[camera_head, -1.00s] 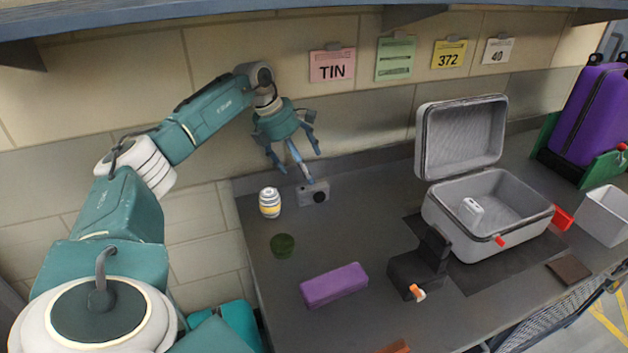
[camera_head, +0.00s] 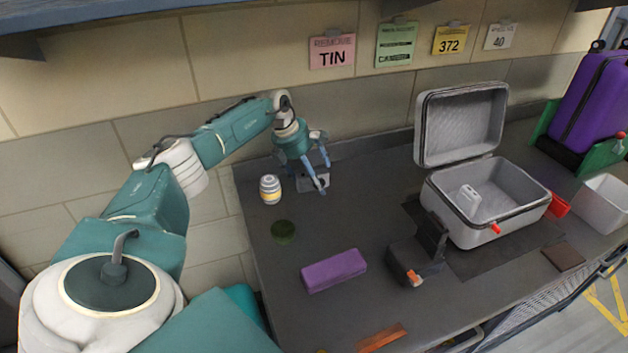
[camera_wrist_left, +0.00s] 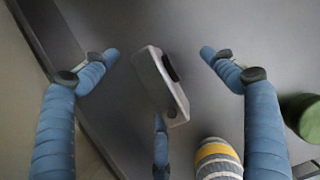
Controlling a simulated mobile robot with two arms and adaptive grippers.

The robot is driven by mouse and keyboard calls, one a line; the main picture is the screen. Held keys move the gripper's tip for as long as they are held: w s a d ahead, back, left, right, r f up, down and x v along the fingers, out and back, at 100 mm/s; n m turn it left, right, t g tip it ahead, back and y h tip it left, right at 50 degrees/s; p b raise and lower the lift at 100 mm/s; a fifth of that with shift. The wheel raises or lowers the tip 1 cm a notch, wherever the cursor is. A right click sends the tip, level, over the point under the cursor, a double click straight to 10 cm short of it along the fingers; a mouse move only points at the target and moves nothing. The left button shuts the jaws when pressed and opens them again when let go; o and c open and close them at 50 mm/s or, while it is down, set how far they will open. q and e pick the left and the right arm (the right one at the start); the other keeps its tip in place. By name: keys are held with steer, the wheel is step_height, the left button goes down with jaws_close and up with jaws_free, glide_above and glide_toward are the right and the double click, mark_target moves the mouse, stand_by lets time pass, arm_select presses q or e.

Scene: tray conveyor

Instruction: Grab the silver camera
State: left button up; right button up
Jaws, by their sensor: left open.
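The silver camera (camera_head: 312,183) lies on the dark counter near the back wall, partly hidden by my left gripper in the head view. In the left wrist view the camera (camera_wrist_left: 158,84) lies between the spread fingers, with its dark lens to one side. My left gripper (camera_head: 316,178) is open, its fingers pointing down just above and around the camera. The wrist view also shows the open left gripper (camera_wrist_left: 155,85) with no finger clearly closed on the camera. My right gripper is not in view.
A striped yellow and white jar (camera_head: 270,189) stands close left of the camera. A green round item (camera_head: 283,231) and a purple box (camera_head: 334,270) lie in front. An open grey suitcase (camera_head: 455,222) and a black device (camera_head: 413,262) stand to the right.

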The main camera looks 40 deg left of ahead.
arm_select(q)
steer(key=shift+c, duration=0.5)
steer(key=shift+r, duration=0.1)
steer(key=c, duration=1.3)
steer(key=shift+o, duration=0.2)
